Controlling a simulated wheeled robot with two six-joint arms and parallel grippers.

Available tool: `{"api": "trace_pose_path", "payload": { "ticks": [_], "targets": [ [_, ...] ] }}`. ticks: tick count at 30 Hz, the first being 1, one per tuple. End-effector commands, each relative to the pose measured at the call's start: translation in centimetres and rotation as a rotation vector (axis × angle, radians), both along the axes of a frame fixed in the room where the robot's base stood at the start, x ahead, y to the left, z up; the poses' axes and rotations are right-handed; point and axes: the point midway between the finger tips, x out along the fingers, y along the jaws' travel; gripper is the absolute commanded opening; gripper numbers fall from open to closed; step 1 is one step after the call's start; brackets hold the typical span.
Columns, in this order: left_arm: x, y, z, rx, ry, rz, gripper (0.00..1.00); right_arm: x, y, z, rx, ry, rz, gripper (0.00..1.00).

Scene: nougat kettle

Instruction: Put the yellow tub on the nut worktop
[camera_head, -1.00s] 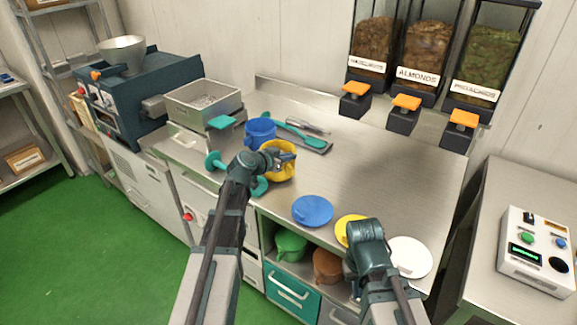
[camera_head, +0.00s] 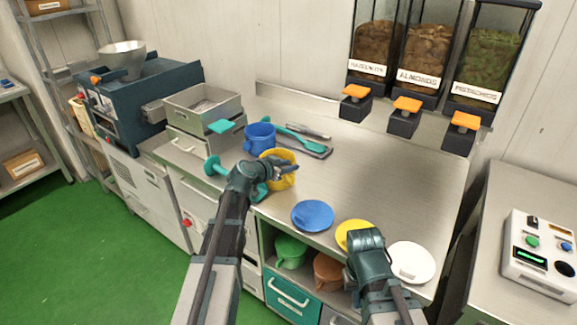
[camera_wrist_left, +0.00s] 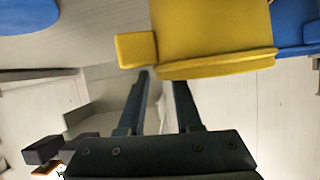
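The yellow tub (camera_head: 270,157) is at the left part of the steel worktop (camera_head: 390,170), below the nut dispensers, near its front edge and beside a blue tub (camera_head: 259,137). My left gripper (camera_head: 292,170) is at the yellow tub and partly covers it in the head view. In the left wrist view its two fingers (camera_wrist_left: 162,78) are apart with nothing seen between them. The yellow tub (camera_wrist_left: 215,35) and its blocky handle (camera_wrist_left: 136,49) lie just beyond the fingertips. My right gripper (camera_head: 366,262) is over the front edge by the yellow lid; its fingers are hidden.
A blue lid (camera_head: 312,215), yellow lid (camera_head: 349,231) and white lid (camera_head: 415,258) line the front edge. A teal spatula (camera_head: 300,140) lies behind the tubs. The worktop's middle right is clear.

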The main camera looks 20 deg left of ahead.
Motion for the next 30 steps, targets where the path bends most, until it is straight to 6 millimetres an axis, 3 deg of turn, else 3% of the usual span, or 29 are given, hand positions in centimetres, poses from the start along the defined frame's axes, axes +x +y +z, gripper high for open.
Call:
{"api": "trace_pose_path", "payload": {
  "ticks": [5, 18, 24, 30],
  "targets": [
    [-1.1, 0.4, 1.0, 0.000, 0.000, 0.002, 0.33, 0.0, 0.0, 1.0, 0.000, 0.000, 0.000, 0.00],
    [-8.4, 3.4, 4.4, 0.000, 0.000, 0.002, 0.33, 0.0, 0.0, 4.4, 0.000, 0.000, 0.000, 0.00],
    [-9.9, 4.1, 5.0, 0.000, 0.000, 0.001, 0.33, 0.0, 0.0, 5.0, 0.000, 0.000, 0.000, 0.00],
    [-10.2, 4.3, 5.0, 0.000, 0.000, -0.001, 0.33, 0.0, 0.0, 5.0, 0.000, 0.000, 0.000, 0.00]
  ]
}}
